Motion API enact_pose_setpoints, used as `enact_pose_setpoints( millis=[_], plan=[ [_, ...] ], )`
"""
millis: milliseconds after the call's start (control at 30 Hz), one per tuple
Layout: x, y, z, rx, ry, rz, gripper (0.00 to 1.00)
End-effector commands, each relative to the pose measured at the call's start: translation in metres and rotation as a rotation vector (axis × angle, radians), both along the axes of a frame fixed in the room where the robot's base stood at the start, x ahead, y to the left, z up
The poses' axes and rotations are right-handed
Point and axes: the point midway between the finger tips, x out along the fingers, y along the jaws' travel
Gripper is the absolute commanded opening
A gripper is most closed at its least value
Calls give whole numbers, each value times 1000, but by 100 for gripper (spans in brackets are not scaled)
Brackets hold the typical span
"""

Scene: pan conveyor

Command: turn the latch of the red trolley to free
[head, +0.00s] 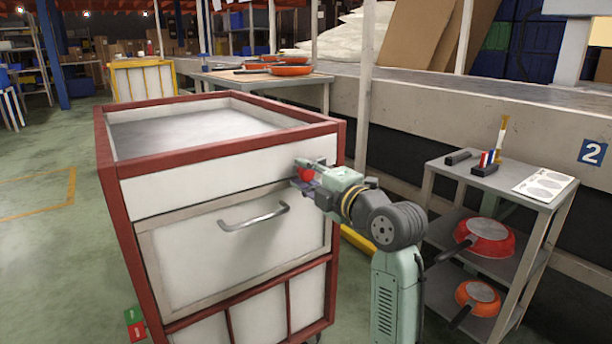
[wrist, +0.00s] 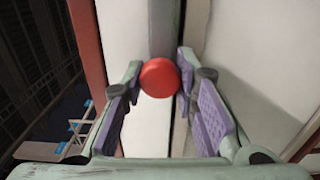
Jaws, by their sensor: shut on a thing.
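The red trolley (head: 107,165) has a red frame, white panels, an open top tray and a drawer front with a metal handle (head: 253,217). Its latch shows as a round red knob (head: 305,174) near the upper right of the front. In the wrist view the red knob (wrist: 159,77) sits between the two fingers, with a grey strip behind it. My gripper (head: 308,173) is shut on the knob, and the fingers hide part of it in the head view. I cannot tell how far the latch is turned.
A post (head: 363,90) and the conveyor's side wall (head: 450,113) are behind my arm. A table (head: 240,78) with orange pans stands behind.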

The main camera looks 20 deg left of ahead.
Motion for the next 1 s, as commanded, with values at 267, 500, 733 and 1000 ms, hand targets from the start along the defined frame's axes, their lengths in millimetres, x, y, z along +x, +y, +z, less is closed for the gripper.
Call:
enact_pose_setpoints(
  millis=[267, 500, 733, 1000],
  plan=[
    [0, 0, 0, 0, 0, 0, 39],
    [0, 0, 0, 1, 1, 0, 47],
    [-2, -3, 0, 1, 0, -1, 47],
    [-29, -40, 0, 2, -1, -4, 47]
  ],
)
